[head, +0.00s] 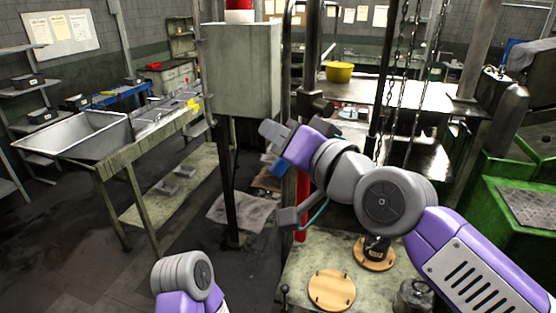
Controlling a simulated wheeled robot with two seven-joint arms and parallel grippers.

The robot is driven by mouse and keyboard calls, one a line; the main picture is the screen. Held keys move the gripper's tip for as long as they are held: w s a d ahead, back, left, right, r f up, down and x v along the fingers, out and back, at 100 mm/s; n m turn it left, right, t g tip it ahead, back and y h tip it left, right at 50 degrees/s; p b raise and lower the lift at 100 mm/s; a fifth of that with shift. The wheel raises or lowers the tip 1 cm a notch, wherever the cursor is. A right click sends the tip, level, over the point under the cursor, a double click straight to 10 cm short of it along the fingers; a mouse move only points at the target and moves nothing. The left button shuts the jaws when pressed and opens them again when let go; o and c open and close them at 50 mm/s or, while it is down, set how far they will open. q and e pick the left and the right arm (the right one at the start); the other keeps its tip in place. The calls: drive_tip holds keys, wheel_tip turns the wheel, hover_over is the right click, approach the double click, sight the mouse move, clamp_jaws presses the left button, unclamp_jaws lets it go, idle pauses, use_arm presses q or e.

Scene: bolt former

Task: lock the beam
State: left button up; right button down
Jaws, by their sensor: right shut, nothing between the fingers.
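My right arm reaches in from the lower right, and its gripper (274,132) is shut and empty in front of the grey cabinet post. A red upright bar (302,218) stands below my right wrist, partly hidden by it. A grey block (290,217) with a teal cable sits beside the red bar. I cannot tell which part is the beam or its lock, and no contact with the gripper shows. Only a grey and purple part of my left arm shows at the bottom; its gripper is out of view.
A pale worktop (310,260) with round wooden discs (332,290) lies below my right arm. A grey cabinet (243,75) stands on a post behind the gripper. Chains (388,90) hang behind the arm. A green machine (515,215) stands right; open floor lies left.

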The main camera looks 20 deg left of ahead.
drive_tip(key=shift+d+r, duration=0.1)
drive_tip(key=shift+d, duration=0.1)
drive_tip(key=b+v, duration=0.4)
drive_tip(key=v, duration=0.5)
drive_tip(key=shift+s+d+b, duration=0.25)
drive_tip(key=shift+s+b, duration=0.1)
drive_tip(key=shift+b, duration=0.05)
